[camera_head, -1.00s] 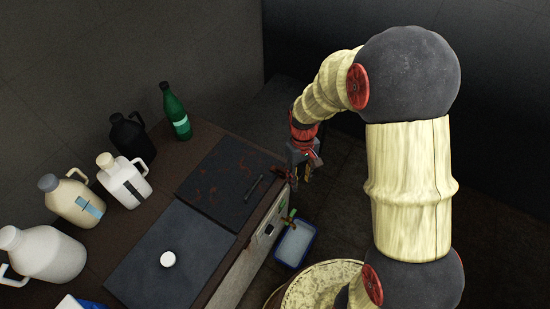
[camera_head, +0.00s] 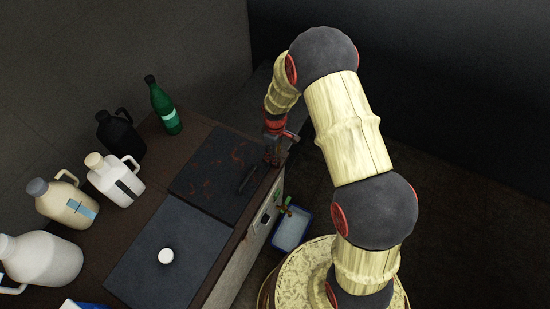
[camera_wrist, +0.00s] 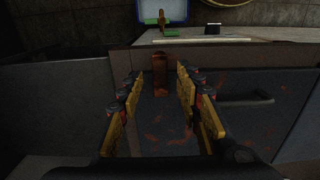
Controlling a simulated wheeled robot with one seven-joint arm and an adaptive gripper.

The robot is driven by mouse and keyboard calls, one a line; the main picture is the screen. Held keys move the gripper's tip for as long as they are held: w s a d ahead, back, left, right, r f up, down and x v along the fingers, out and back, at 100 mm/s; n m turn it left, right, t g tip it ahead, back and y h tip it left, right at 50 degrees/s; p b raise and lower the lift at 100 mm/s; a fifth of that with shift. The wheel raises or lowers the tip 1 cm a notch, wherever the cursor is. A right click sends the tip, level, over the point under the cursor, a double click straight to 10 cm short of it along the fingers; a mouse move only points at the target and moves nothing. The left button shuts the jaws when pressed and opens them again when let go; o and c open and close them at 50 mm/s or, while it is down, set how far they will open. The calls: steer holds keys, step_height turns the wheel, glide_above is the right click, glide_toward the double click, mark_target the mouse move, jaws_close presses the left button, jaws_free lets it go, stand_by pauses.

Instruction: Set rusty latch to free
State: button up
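The rusty latch (camera_wrist: 160,78) is a narrow reddish-brown piece in the wrist view, at the edge of the rust-stained dark lid (camera_wrist: 150,125). My gripper (camera_wrist: 159,82) is open, with one yellow finger on each side of the latch in the picture. I cannot tell whether either finger touches it. In the head view, my gripper (camera_head: 273,159) is over the far right edge of the rust-marked lid (camera_head: 208,172), and the latch is hidden or too small to make out there.
A dark handle (camera_head: 247,179) lies on the lid. A second lid (camera_head: 165,225) with a white cap (camera_head: 166,256) is nearer. Jugs and a green bottle (camera_head: 164,106) stand along the left.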

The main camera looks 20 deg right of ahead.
steer(key=shift+f, duration=1.3)
steer(key=shift+c, duration=0.9)
jaws_close()
